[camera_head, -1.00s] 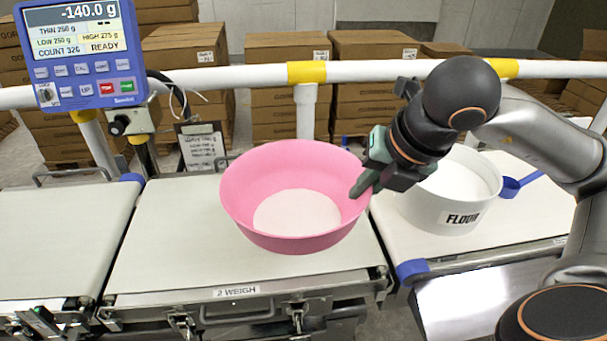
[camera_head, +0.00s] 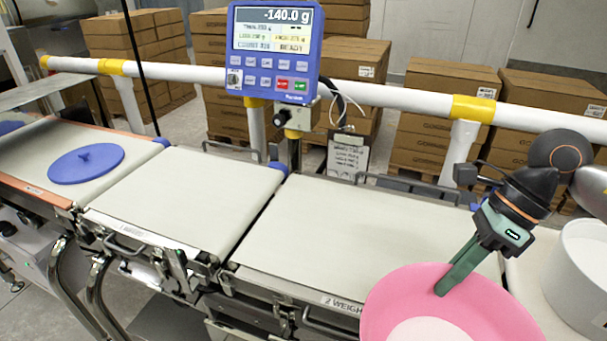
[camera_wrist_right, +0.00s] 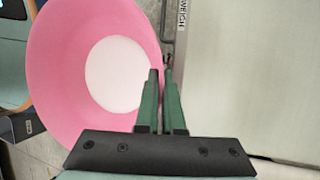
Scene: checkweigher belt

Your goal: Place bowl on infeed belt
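The pink bowl (camera_head: 395,300) with white contents (camera_head: 430,330) is at the bottom right of the head view, partly cut off. My right gripper (camera_head: 446,280) is shut on its rim. In the right wrist view the fingers (camera_wrist_right: 160,85) pinch the rim of the bowl (camera_wrist_right: 55,90), which hangs over the floor beside the weigh belt. The weigh belt (camera_head: 350,235) is the wide belt with the "2 WEIGH" label. Left of it is a bare belt (camera_head: 190,195), apparently the infeed belt; its label is too small to read. My left gripper is out of view.
A blue round lid (camera_head: 86,163) lies on the far-left surface. A blue display (camera_head: 275,50) reading -140.0 g stands behind the belts, near a white rail (camera_head: 375,88). A white flour tub (camera_head: 580,270) is at the right edge. Both middle belts are clear.

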